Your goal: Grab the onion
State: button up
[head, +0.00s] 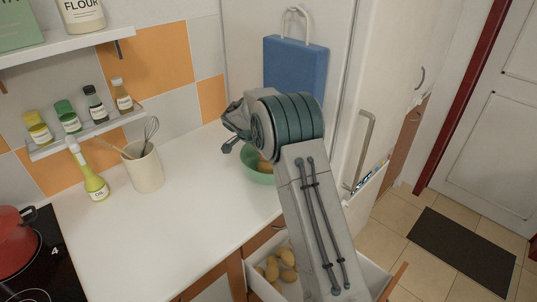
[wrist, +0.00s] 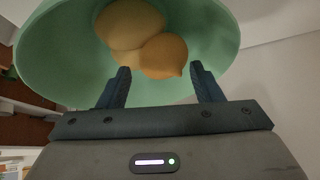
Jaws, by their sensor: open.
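A green bowl (head: 258,178) stands on the white worktop below my arm's end; it fills the top of the wrist view (wrist: 50,50). In it lie an orange-brown round onion (wrist: 165,56) with a small pointed tip and paler yellowish round items (wrist: 128,25), whose kind I cannot tell for sure. My gripper (wrist: 160,70) is open, with its two dark fingers apart on either side of the onion's lower edge in the picture. I cannot tell whether they touch it. In the head view my gripper (head: 231,136) is over the bowl's left side, and my arm hides part of the bowl.
An open drawer with several potatoes (head: 287,257) is below the worktop. A blue cutting board (head: 294,68) leans on the wall behind. A utensil crock (head: 143,168), an oil bottle (head: 94,182) and a red pot (head: 16,240) stand left. The middle worktop is clear.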

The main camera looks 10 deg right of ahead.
jog(key=shift+p+x, duration=0.65)
jog(key=shift+x, duration=1.3)
jog(key=shift+c, duration=0.3)
jog(key=c, duration=0.6)
jog(key=shift+r, duration=0.1)
